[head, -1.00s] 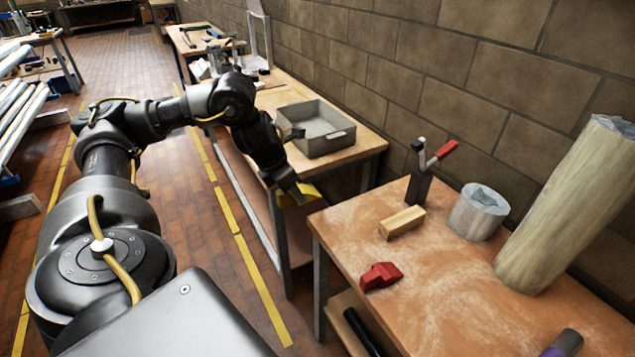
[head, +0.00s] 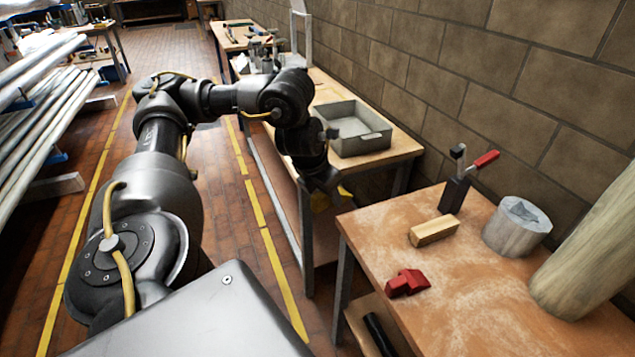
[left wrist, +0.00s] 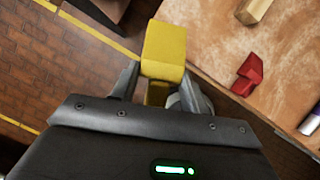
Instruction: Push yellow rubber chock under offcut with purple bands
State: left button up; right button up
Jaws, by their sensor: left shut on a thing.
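My left gripper (head: 326,190) is shut on the yellow rubber chock (head: 320,202), held in the air just left of the near bench's far left corner. In the left wrist view the chock (left wrist: 165,48) sticks out beyond the fingertips (left wrist: 158,80), with its broad yellow face showing. A cylinder with a white and purple part, seemingly the offcut with purple bands (left wrist: 311,122), is cut off at the right edge of the left wrist view. It does not show in the head view now. My right gripper is not in view.
A grey tray (head: 360,140) sits on the bench behind.

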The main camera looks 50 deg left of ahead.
pick_arm(q)
jog(key=d+r+n+g, duration=0.1)
jog(key=d+n+g, duration=0.3)
jog(key=d+n, duration=0.7)
jog(key=d+r+n+g, duration=0.1)
jog(key=d+n+g, duration=0.4)
jog(key=d+n, duration=0.6)
jog(key=n, duration=1.3)
jog(key=shift+w+r, duration=0.2)
jog(key=shift+r, duration=0.05)
